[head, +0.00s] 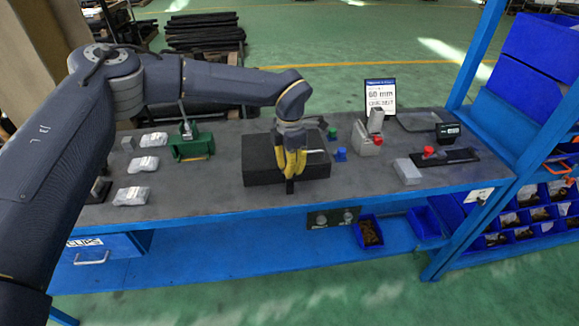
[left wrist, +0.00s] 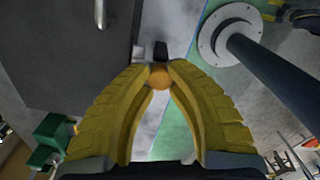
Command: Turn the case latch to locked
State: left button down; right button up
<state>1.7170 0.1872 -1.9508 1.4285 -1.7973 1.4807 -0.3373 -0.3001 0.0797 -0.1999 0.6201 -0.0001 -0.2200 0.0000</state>
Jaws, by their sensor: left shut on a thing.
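The black case (head: 258,165) lies flat on the grey bench in the head view. In the left wrist view its dark top (left wrist: 60,60) fills the upper left, with a metal handle (left wrist: 101,14). My left gripper (head: 290,176) reaches down at the case's front edge, its yellow fingers closed together. In the left wrist view the fingertips (left wrist: 160,72) are closed around a small orange round part of the latch (left wrist: 160,77), beside the case edge. A small black piece (left wrist: 161,50) shows just beyond them. The fingers hide much of the latch, so its angle is unclear. My right gripper is not in view.
A green fixture (head: 191,146) and several bagged parts (head: 131,196) are left of the case.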

pick_arm(q)
jog(key=shift+m, duration=0.5)
jog(key=shift+d, duration=0.1)
jog(key=c, duration=1.1)
grip_release()
jog(key=shift+r, duration=0.1)
notch_tip(320, 180, up, 12)
